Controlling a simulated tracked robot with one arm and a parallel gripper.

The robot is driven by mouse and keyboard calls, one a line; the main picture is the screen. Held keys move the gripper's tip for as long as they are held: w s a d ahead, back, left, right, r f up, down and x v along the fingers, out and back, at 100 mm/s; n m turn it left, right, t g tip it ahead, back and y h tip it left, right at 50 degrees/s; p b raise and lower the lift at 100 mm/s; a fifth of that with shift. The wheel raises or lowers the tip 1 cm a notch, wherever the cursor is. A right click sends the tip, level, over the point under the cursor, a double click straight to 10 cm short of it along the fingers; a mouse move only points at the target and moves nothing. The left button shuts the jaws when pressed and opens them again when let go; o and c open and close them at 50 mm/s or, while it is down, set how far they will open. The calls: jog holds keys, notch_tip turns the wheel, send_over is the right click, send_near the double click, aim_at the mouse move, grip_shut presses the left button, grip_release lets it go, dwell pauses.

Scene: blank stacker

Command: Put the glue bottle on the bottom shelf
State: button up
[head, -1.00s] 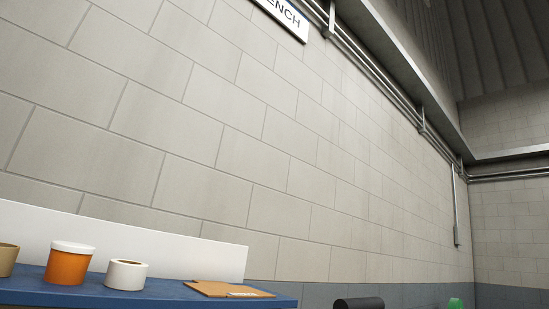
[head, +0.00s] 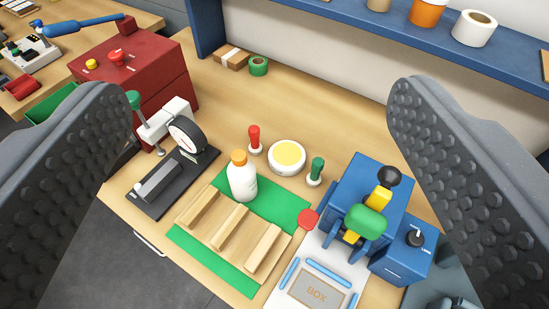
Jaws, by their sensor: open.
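The glue bottle (head: 242,180), white with an orange cap, stands upright on the workbench, at the back edge of a slatted wooden rack on a green mat (head: 285,207). My gripper (head: 265,145) is open and empty; its two dark, studded fingers stand wide apart at the left and right of the picture. The bottle shows between them, farther off and untouched. A blue shelf (head: 340,22) runs along the wall at the upper right. Whether it is the bottom shelf cannot be told, since nothing above it shows.
Near the bottle stand a red-handled stamp (head: 254,140), a green-handled stamp (head: 316,171) and a bowl of yellow stuff (head: 287,156). A dial gauge (head: 187,135) is left, a blue machine (head: 365,190) right. The shelf holds an orange tub (head: 427,12) and a white roll (head: 474,29).

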aim_at(243, 179)
jog(key=w+f+h, duration=0.1)
jog(key=w+f, duration=1.2)
jog(key=f, duration=0.5)
notch_tip(243, 179, down, 19)
jog(key=w+a+n+g+y, duration=0.2)
jog(key=a+y, duration=0.1)
jog(key=y, duration=0.1)
jog(key=b+x, duration=0.2)
jog(key=x, duration=0.5)
jog(key=shift+w+d+r, duration=0.1)
jog(key=shift+w+d, duration=0.05)
jog(key=shift+w, duration=0.1)
jog(key=b+x, duration=0.1)
jog(key=x, duration=0.1)
jog(key=b+x, duration=0.1)
jog(key=x, duration=0.1)
jog(key=shift+f, duration=0.25)
jog(key=shift+w+f, duration=0.1)
jog(key=shift+w, duration=0.4)
